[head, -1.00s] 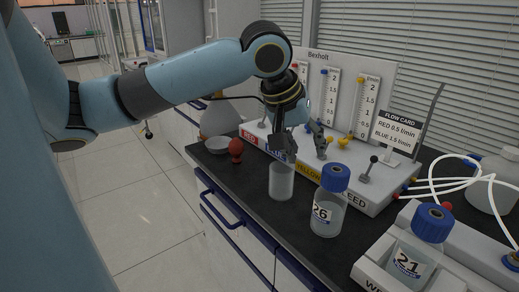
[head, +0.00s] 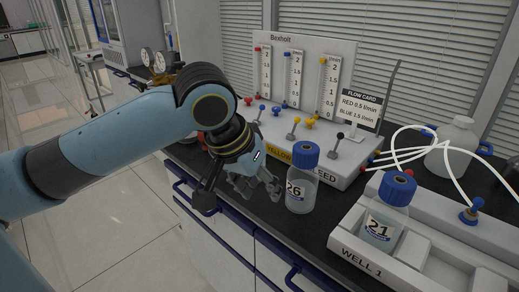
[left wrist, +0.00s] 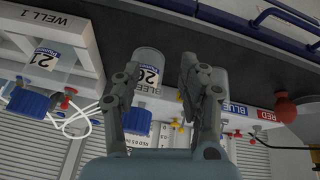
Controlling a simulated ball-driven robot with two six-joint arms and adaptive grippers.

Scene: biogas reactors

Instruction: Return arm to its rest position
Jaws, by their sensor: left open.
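My left gripper (head: 238,192) is open and empty, tilted downward in the head view, left of the bottle labelled 26 (head: 301,180). In the left wrist view the gripper's two fingers (left wrist: 161,70) are spread apart. The same bottle 26 (left wrist: 150,72) shows between and beyond them; I see no contact. My left arm (head: 110,140) reaches in from the left, bent at a raised joint. My right gripper is not in view.
The flow panel (head: 340,170) with coloured levers stands behind the gripper. Bottle 21 (head: 382,232) sits in the WELL 1 holder (head: 350,250) at right. A red ball-shaped thing (left wrist: 285,108) shows in the wrist view.

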